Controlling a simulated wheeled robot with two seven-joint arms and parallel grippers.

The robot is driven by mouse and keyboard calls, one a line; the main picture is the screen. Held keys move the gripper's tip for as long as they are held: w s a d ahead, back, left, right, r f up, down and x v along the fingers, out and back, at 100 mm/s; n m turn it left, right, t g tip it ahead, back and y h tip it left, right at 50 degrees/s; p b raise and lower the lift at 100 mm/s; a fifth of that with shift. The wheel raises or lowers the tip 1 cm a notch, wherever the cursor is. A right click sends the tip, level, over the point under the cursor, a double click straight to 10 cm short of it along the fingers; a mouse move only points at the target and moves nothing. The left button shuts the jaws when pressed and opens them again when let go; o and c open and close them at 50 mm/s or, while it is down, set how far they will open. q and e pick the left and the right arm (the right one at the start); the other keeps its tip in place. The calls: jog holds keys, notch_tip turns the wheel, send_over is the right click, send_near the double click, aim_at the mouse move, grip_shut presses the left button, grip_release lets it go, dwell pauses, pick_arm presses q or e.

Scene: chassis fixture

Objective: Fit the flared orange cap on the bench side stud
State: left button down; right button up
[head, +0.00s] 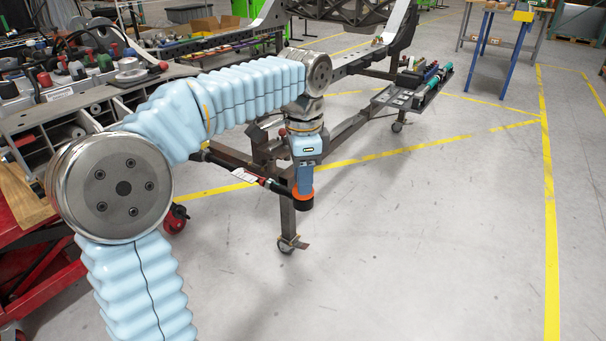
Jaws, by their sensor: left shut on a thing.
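My left arm comes in from the left and its gripper (303,185) points down in front of the chassis fixture. The gripper is shut on the flared orange cap (302,193), which shows as an orange band with a dark lower part. The cap hangs in the air, close to a dark leg of the fixture frame (288,222) in the picture; I cannot tell if they touch. A bench (100,112) stands at the left, partly behind my arm. I cannot make out the side stud. My right gripper is not in view.
A dark bar with a white label (242,174) sticks out just left of the gripper. A caster (290,245) stands below. A red cart (50,265) is at the lower left. A tool tray (420,90) is at the back right. The floor to the right is clear.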

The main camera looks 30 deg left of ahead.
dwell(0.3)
pick_arm(q)
jog(key=c, duration=0.8)
grip_release()
jog(key=shift+o, duration=0.2)
notch_tip(320, 180, up, 3)
jog(key=p, duration=0.3)
notch_tip(320, 180, up, 2)
jog(key=shift+r+p, duration=0.1)
jog(key=shift+p, duration=0.25)
jog(key=shift+r, duration=0.9)
jog(key=shift+s, duration=0.15)
